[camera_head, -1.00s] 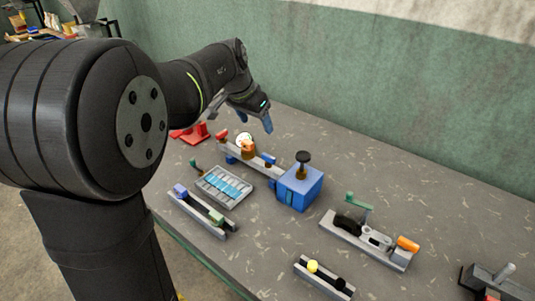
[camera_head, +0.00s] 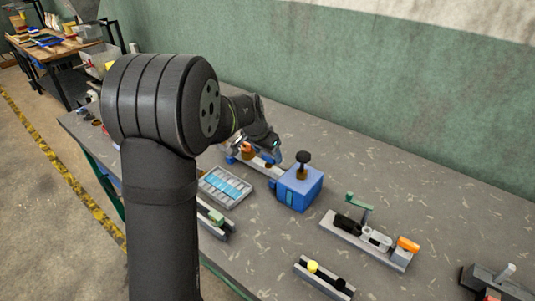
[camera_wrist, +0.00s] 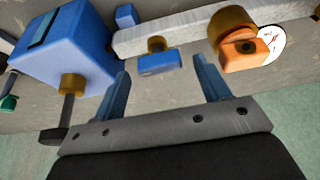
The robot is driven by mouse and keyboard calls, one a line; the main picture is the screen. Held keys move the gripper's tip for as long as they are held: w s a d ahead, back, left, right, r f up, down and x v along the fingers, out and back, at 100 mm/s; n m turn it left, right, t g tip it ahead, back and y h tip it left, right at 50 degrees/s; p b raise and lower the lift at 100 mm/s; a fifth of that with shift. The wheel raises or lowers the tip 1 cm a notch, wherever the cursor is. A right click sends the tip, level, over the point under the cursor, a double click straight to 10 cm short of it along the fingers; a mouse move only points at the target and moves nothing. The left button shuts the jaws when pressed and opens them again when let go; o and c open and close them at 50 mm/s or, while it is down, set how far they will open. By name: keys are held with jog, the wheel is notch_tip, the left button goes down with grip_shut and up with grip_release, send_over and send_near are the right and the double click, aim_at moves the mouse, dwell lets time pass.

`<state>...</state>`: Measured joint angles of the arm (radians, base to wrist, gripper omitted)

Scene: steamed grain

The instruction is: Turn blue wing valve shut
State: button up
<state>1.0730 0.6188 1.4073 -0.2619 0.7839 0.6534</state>
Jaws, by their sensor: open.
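The blue wing valve (camera_wrist: 160,64) shows in the wrist view, on a brass stem in front of a pale grey bar (camera_wrist: 185,33). Its wing lies roughly along the bar. My gripper (camera_wrist: 162,76) is open, with one blue finger on each side of the wing; gaps show between fingers and wing, and I see no contact. In the head view my gripper (camera_head: 272,153) is low over the bar. There the blue wing cannot be told apart from the blue fingers.
An orange valve (camera_wrist: 247,50) with a brass collar and a white gauge (camera_wrist: 271,38) sit right of the wing in the wrist view. A blue box (camera_head: 298,188) with a black knob (camera_head: 303,157) stands close by. A grey tray (camera_head: 226,187) lies in front.

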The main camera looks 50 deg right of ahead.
jog(key=shift+d+f, duration=0.2)
jog(key=shift+f, duration=0.25)
jog(key=c, duration=1)
